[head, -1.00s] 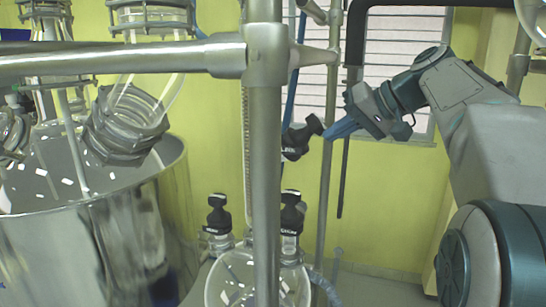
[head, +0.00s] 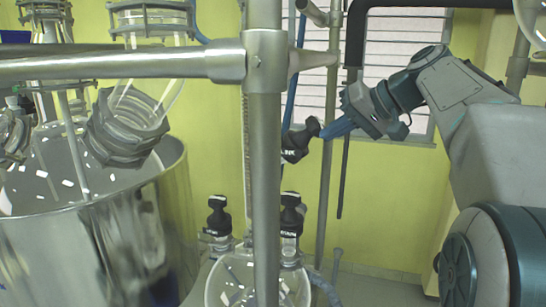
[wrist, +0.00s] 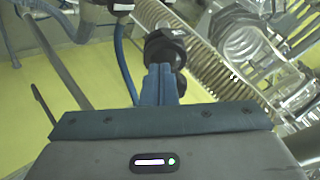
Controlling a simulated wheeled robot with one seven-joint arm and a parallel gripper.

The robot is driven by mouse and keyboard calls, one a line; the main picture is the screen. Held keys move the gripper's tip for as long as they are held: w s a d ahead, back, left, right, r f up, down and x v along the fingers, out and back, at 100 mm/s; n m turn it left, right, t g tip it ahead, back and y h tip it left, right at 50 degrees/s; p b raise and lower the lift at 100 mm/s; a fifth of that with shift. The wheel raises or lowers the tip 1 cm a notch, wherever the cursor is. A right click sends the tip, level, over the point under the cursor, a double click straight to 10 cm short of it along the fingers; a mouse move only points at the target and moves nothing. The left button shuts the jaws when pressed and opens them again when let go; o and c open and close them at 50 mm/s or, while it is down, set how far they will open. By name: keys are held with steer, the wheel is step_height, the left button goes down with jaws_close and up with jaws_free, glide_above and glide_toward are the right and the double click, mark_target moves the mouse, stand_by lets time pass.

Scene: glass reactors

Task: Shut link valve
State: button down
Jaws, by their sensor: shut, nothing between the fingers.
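The link valve is a black knob (head: 297,140) partly behind the vertical steel post in the head view; part of a white label shows on it. My gripper (head: 326,133) is at its right, with blue fingers closed together and nothing between them. The fingertips are at or very near the knob's right end; I cannot tell whether they touch. In the wrist view the black knob (wrist: 165,47) is straight ahead of my gripper (wrist: 160,70), and the fingertips overlap its lower part.
Steel posts and a horizontal bar (head: 120,62) stand in front of the valve. Two other black-knobbed valves (head: 218,215) sit lower, above a glass vessel (head: 240,280). A large steel vessel (head: 110,235) fills the left. The yellow wall is behind.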

steer(key=shift+s+a+r, duration=0.1)
steer(key=shift+a, duration=0.05)
steer(key=shift+s+a+r+p, duration=0.15)
steer(key=shift+a+r+p, duration=0.4)
steer(key=shift+a+r, duration=0.1)
steer(key=shift+s+a+f, duration=0.1)
stand_by(0.4)
steer(key=w+p+v, duration=0.1)
steer(key=p+v, duration=0.2)
steer(key=v, duration=0.3)
steer(key=shift+r, duration=0.3)
